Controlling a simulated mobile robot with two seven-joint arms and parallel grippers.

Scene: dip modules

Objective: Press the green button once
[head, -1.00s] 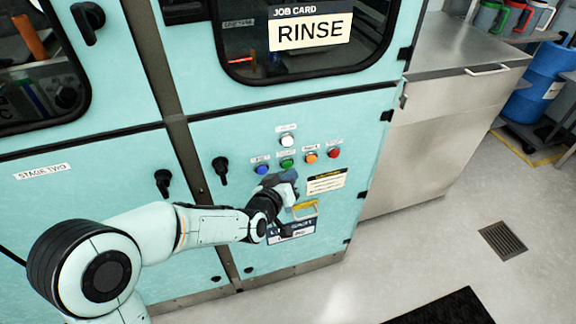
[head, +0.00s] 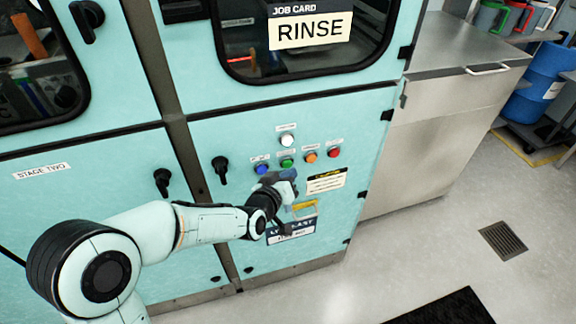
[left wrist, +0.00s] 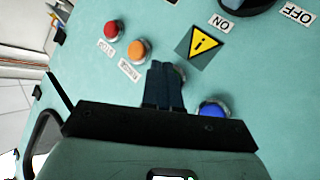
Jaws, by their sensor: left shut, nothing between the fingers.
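The green button (head: 287,163) sits in a row on the teal cabinet panel, between the blue button (head: 262,169) and the orange button (head: 310,157). My left gripper (head: 291,176) is shut and empty, with its tips just below the green button in the head view. I cannot tell whether they touch it. In the left wrist view the shut fingers (left wrist: 163,76) lie between the orange button (left wrist: 137,50) and the blue button (left wrist: 213,108). They hide the green button there, apart from a bit of grey rim beside them. My right gripper is not in view.
A red button (head: 334,153) is at the row's right end, and a white button (head: 288,141) is above. A yellow warning sign (left wrist: 199,44) is near the buttons. Black latches (head: 220,170) stick out on the left.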

